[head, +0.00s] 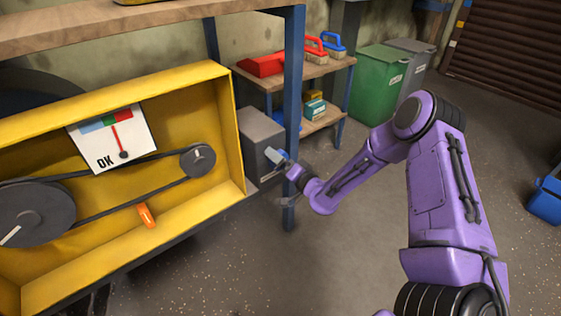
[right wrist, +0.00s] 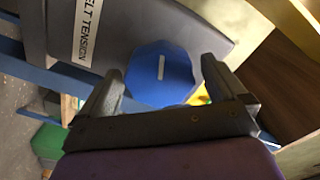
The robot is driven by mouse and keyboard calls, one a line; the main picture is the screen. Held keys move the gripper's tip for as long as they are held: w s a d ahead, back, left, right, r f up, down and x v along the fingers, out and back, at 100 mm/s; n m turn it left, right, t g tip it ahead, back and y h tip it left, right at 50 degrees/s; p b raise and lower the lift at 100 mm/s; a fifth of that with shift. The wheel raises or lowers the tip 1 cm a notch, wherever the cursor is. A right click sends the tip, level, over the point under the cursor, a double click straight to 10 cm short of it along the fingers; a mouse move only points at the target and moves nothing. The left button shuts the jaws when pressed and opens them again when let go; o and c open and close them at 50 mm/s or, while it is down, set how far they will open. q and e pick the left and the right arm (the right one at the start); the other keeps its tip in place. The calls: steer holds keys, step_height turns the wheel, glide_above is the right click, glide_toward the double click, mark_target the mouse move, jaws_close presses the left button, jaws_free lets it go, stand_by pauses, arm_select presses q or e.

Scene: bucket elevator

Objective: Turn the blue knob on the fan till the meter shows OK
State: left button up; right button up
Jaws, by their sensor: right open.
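The blue knob (right wrist: 160,75), faceted with a white mark, is on a grey housing labelled "LT TENSION" in the right wrist view. My right gripper (right wrist: 161,68) is open, with one finger on each side of the knob; I cannot tell whether they touch it. In the head view my right gripper (head: 273,180) is at the grey housing (head: 260,138), right of the yellow fan box. The meter (head: 112,137) has blue, green and red bands and "OK" on its face. Its red needle points up, slightly left, near where green meets red. My left gripper is out of view.
The yellow box (head: 232,130) holds a belt around a large pulley (head: 35,215) and a small pulley (head: 197,160), with an orange piece (head: 146,215) below. A blue post (head: 293,90) stands close to my right gripper. A shelf and green bin (head: 375,85) are behind.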

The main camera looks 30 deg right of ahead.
steer(key=s+p, duration=0.2)
steer(key=s, duration=0.8)
steer(key=shift+s+d, duration=0.25)
steer(key=shift+d, duration=0.15)
stand_by(0.9)
